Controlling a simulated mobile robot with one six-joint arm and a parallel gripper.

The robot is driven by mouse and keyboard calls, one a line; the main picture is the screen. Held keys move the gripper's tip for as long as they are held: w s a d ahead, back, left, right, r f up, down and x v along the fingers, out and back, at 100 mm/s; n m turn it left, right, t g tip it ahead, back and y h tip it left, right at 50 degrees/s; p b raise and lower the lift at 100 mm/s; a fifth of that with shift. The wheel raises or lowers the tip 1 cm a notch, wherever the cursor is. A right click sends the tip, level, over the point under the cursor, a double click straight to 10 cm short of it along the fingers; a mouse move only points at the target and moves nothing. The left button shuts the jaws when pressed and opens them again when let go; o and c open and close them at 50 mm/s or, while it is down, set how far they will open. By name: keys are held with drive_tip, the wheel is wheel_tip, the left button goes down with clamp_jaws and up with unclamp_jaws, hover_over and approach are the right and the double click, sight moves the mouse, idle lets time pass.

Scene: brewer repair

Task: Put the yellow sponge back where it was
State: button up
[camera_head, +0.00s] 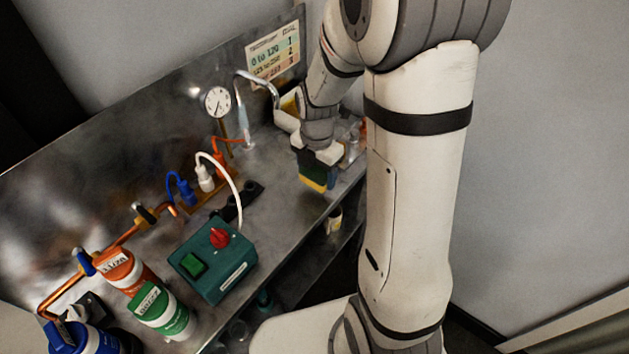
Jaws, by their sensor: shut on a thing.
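The yellow sponge (315,185) has a yellow lower edge and a dark face above it. My gripper (318,164) is shut on its top. The sponge hangs below the fingers near the right front edge of the metal bench, and I cannot tell whether its underside touches the bench. The arm hides part of the bench's far right end.
A green box with a red knob (219,237) stands on the metal bench (285,212). Orange and green canisters (160,308) are at lower left. A gauge (217,101) and a curved metal spout (258,79) rise at the back. Bare bench lies left of the sponge.

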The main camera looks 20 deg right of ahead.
sight(317, 184)
drive_tip(key=shift+s+f, duration=0.15)
drive_tip(key=shift+f, duration=1.85)
drive_tip(key=shift+f, duration=0.15)
drive_tip(key=o, duration=1)
drive_tip(key=shift+c, duration=0.2)
